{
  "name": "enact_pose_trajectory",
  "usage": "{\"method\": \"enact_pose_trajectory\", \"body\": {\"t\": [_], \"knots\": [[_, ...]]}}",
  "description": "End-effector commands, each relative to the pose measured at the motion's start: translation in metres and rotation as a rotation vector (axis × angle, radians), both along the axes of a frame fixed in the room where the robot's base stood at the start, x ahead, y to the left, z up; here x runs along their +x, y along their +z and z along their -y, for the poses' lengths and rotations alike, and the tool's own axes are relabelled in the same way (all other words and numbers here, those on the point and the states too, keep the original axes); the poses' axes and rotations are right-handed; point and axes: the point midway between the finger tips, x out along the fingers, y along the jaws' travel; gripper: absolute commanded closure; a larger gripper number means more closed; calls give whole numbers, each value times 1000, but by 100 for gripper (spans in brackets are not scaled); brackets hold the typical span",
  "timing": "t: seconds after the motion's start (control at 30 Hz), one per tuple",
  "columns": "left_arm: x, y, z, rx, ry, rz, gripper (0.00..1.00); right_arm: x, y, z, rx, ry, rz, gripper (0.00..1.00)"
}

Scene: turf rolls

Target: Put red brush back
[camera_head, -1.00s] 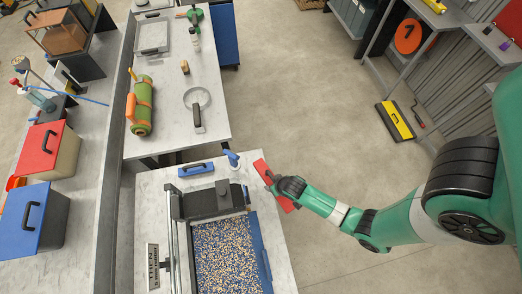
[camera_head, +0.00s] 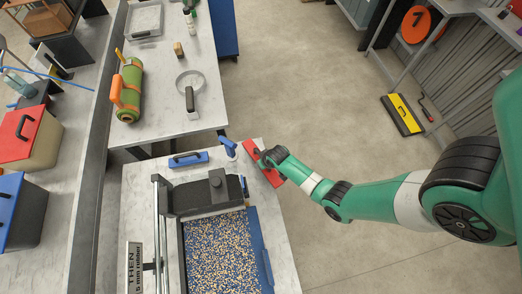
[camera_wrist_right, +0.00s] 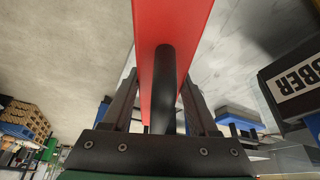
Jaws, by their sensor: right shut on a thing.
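The red brush (camera_head: 274,176) is a long flat red block with a black handle, over the right back edge of the near table in the head view. My right gripper (camera_head: 267,160) is shut on its black handle. In the right wrist view the red block (camera_wrist_right: 170,25) spans the top and its black handle (camera_wrist_right: 165,85) stands between the two dark fingers of the right gripper (camera_wrist_right: 163,95). I cannot tell whether the brush touches the table. My left gripper is not in view.
The near table (camera_head: 140,190) holds a blue-handled float (camera_head: 188,159), a blue bottle (camera_head: 228,147) and a tray of speckled granules (camera_head: 220,255). A turf roll (camera_head: 130,92) lies on the far table. A yellow-and-black brush (camera_head: 402,114) is on the floor at right. Open floor lies between.

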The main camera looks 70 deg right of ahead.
Motion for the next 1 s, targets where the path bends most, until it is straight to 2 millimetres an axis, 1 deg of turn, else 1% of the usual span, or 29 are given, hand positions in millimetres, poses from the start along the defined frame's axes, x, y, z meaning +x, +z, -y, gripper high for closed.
{"method": "enact_pose_trajectory", "body": {"t": [0.03, 0.17, 0.27, 0.4, 0.47, 0.63, 0.77, 0.8, 0.87, 0.9, 0.97, 1.0], "knots": [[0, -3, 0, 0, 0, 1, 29, 2, -2, 2, -1, -1, 2, 100], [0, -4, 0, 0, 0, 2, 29, 3, -3, 3, -1, -1, 2, 100], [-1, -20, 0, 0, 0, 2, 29, 9, -17, 8, -1, -2, 3, 100], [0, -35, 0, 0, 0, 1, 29, 7, -41, 7, 1, -1, -1, 100], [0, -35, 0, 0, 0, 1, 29, 8, -43, 7, 0, -1, 1, 100], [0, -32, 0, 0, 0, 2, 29, 8, -40, 7, -1, -1, 2, 100], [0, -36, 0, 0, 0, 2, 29, 8, -44, 7, -1, -1, 2, 100], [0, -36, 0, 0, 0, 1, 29, 7, -44, 7, 0, -1, 0, 39], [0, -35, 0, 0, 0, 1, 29, 7, -43, 7, 0, -1, 0, 28], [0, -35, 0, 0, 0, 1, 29, 7, -43, 7, 0, -1, 0, 21], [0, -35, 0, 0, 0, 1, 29, 7, -43, 7, 0, -1, 0, 10], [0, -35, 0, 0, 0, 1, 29, 7, -43, 7, 0, -1, 0, 10]]}}
